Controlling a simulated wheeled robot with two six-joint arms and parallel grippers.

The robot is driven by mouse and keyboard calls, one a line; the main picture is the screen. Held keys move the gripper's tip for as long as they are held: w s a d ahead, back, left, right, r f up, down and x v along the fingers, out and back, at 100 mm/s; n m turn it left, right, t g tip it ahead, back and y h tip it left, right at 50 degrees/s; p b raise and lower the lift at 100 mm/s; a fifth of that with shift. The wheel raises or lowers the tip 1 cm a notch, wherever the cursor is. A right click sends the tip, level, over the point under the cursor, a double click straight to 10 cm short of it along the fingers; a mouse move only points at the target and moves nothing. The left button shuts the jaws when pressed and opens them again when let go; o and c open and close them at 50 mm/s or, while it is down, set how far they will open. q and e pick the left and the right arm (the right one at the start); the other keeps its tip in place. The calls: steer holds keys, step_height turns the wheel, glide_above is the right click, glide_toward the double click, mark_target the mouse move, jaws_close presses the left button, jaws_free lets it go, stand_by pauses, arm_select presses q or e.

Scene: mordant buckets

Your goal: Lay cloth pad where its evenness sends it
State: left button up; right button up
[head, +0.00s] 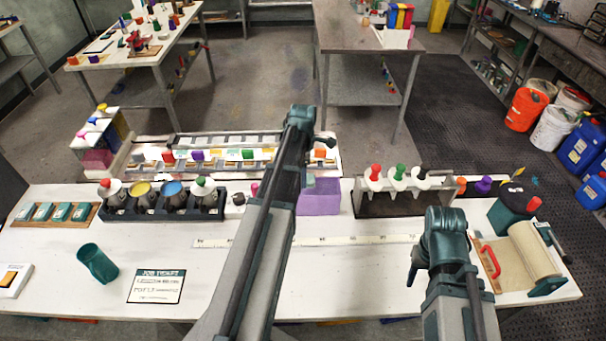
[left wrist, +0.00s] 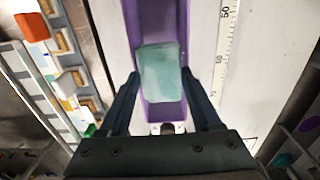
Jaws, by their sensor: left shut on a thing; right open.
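The cloth pad (left wrist: 160,75) is pale teal and roughly square in the left wrist view. My left gripper (left wrist: 161,76) is shut on it, one dark finger at each side. Below the pad is a purple bin (left wrist: 148,15), also seen in the head view (head: 318,197) at the middle of the table. I cannot tell whether the pad touches it. Several teal pads (head: 55,212) lie in a wooden tray at the left. My right gripper's fingers do not show.
A job ticket (head: 156,286) and teal cup (head: 97,262) are at front left. A dark rack of jars (head: 158,215) stands left of the bin, and a rack of coloured-topped bottles (head: 400,205) right of it. A cloth roll (head: 530,252) is far right. A ruler strip (head: 370,240) lies mid-table.

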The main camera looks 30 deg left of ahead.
arm_select(q)
steer(key=shift+f+b, duration=0.4)
steer(key=shift+f, duration=0.3)
steer(key=o, duration=1.4)
steer(key=shift+r, duration=0.1)
step_height(320, 180, up, 14)
steer(key=p, duration=1.4)
steer(key=shift+f, duration=0.2)
